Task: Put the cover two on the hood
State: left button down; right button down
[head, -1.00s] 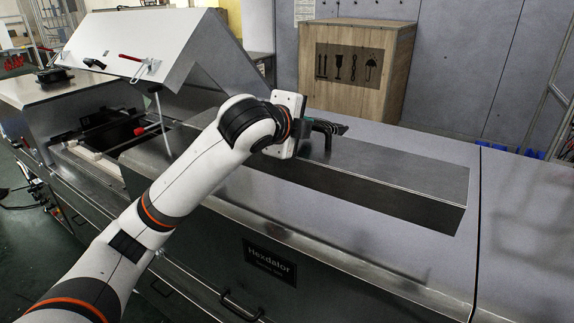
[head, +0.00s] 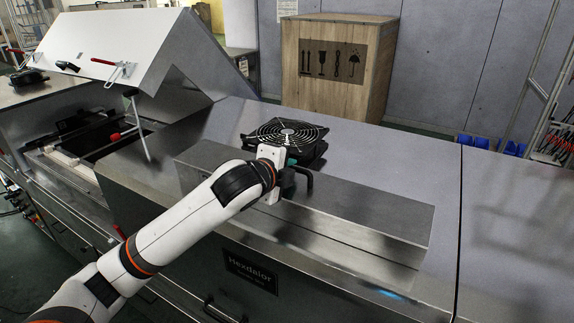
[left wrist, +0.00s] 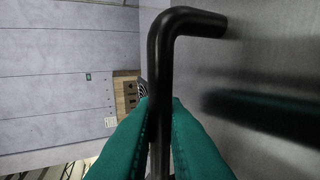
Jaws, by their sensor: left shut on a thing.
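Cover two (head: 370,206) is a long, flat, shiny metal cover with a black bent handle (head: 306,181). It is over the front part of the grey metal hood (head: 408,155) in the head view. I cannot tell whether it rests on the hood or hangs just above it. My left gripper (head: 287,174) is shut on the handle. In the left wrist view the green finger pads (left wrist: 160,135) close around the black handle (left wrist: 160,70), whose bent end meets the metal surface at right. My right gripper is not in view.
A black fan (head: 285,133) sits on the hood just behind my left gripper. A tilted white lid (head: 110,50) stands open over a bay at left. A wooden crate (head: 290,65) stands behind the hood. The hood's right part is bare.

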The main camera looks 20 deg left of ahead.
pick_arm(q)
jog(key=c, duration=1.5)
grip_release()
jog(key=shift+f, duration=0.1)
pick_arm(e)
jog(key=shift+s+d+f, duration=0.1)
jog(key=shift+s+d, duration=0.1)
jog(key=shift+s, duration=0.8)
pick_arm(q)
jog(key=shift+s, duration=0.15)
